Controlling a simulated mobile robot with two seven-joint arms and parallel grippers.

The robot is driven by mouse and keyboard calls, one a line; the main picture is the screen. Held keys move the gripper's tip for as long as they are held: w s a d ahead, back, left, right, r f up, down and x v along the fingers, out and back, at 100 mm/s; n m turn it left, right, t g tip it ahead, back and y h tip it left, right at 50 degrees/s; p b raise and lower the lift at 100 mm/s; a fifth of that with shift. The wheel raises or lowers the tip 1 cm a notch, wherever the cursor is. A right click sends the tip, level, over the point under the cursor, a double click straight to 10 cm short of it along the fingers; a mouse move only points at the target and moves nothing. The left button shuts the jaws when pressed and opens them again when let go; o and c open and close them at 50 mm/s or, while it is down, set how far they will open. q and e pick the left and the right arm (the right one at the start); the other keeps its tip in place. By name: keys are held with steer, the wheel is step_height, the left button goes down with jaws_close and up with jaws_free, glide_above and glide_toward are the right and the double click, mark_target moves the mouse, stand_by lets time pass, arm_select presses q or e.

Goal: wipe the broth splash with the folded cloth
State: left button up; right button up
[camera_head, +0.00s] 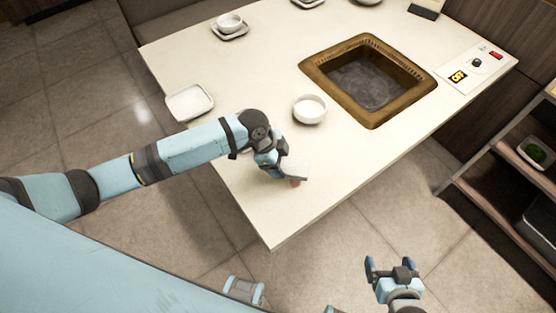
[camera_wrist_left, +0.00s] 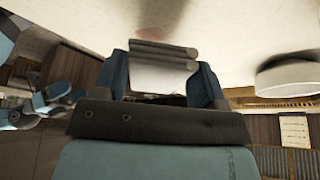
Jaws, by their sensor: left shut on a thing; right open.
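My left gripper (camera_head: 283,167) is shut on the folded cloth (camera_head: 295,168), a small pale piece low over the near part of the table. In the left wrist view the cloth (camera_wrist_left: 160,78) shows white between the fingers. A small reddish-brown patch (camera_head: 296,183), apparently the broth splash, shows at the cloth's near edge; the rest of it may be hidden. I cannot tell whether the cloth touches the table. My right gripper (camera_head: 390,266) is open and empty over the floor, off the table's near right side.
The cream table (camera_head: 240,70) bears a white bowl (camera_head: 309,109) just beyond my left gripper and a square white plate (camera_head: 189,102) at the left edge. A sunken grill with a brown frame (camera_head: 314,73) is further back. A shelf (camera_head: 485,192) stands at right.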

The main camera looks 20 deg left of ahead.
arm_select(q)
step_height(320, 180, up, 3)
steer(key=shift+f+p, duration=0.15)
steer(key=shift+p, duration=0.85)
